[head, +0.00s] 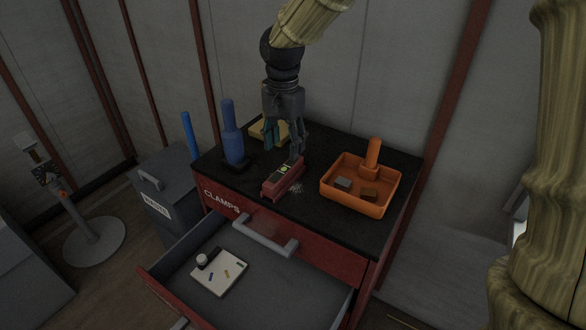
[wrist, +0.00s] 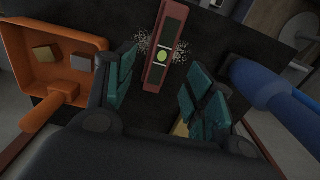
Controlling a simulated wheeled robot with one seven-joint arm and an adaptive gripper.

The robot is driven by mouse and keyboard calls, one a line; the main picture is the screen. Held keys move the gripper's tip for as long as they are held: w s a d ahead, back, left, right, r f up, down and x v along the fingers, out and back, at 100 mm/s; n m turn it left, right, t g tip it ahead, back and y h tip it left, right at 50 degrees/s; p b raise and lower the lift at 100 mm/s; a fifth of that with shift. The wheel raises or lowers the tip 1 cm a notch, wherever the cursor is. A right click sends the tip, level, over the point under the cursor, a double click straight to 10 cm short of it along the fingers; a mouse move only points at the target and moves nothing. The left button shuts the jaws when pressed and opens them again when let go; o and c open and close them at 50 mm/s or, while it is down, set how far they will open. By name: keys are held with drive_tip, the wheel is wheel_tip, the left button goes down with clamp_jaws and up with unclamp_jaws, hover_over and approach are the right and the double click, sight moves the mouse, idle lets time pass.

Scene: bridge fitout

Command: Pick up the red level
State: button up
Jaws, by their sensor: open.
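The red level (head: 283,179) lies on the black top of the red cabinet, near its front edge, with a yellow-green vial in its middle. In the wrist view the red level (wrist: 165,47) is ahead of the fingers, roughly in line with the gap between them. My gripper (head: 285,150) is above the cabinet top, just behind and over the far end of the level. In the wrist view my gripper (wrist: 160,92) has its teal finger pads spread wide, with nothing between them. I cannot tell whether a finger touches the level.
An orange tray (head: 357,209) with small blocks stands right of the level. The open drawer (head: 300,293) below holds a white board (head: 219,275).

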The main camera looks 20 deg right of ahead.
sight(284, 169)
wheel_tip(284, 169, down, 4)
drive_tip(key=shift+a+f+p, duration=0.1)
drive_tip(key=shift+f+p, duration=0.35)
drive_tip(key=shift+p, duration=0.05)
drive_tip(key=f, duration=0.2)
drive_tip(key=shift+w+f+p, duration=0.2)
drive_tip(key=shift+f+p, duration=0.2)
drive_tip(key=shift+f, duration=0.8)
drive_tip(key=shift+c, duration=0.2)
clamp_jaws()
